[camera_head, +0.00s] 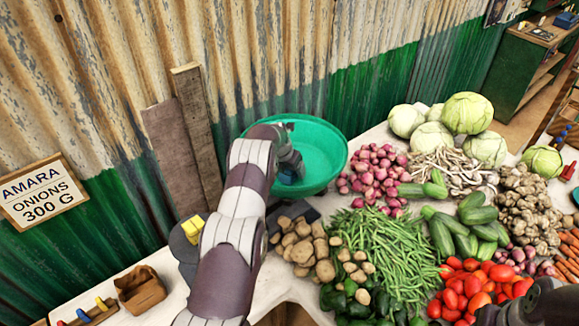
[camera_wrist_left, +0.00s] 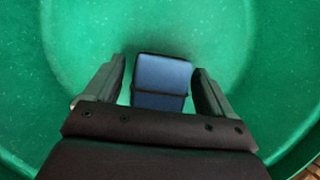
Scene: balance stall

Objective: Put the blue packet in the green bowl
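The green bowl (camera_head: 328,150) stands at the back of the stall against the corrugated wall. My left gripper (camera_head: 291,170) reaches down inside it from the left. In the left wrist view the blue packet (camera_wrist_left: 162,78) lies between the two fingers of my left gripper (camera_wrist_left: 160,88), over the green bowl (camera_wrist_left: 270,60). The fingers are spread, with a narrow strip of green showing beside the packet, so they look open around it. In the head view the packet is hidden by the arm and gripper. A dark part of my right arm shows at the bottom right corner; its fingers cannot be made out.
Shallots (camera_head: 375,170) lie close to the right of the bowl, and potatoes (camera_head: 305,245) and green beans (camera_head: 385,245) in front. Cabbages (camera_head: 467,112) are farther right. A brown box (camera_head: 140,290) sits at the front left. Wooden boards (camera_head: 180,150) lean on the wall.

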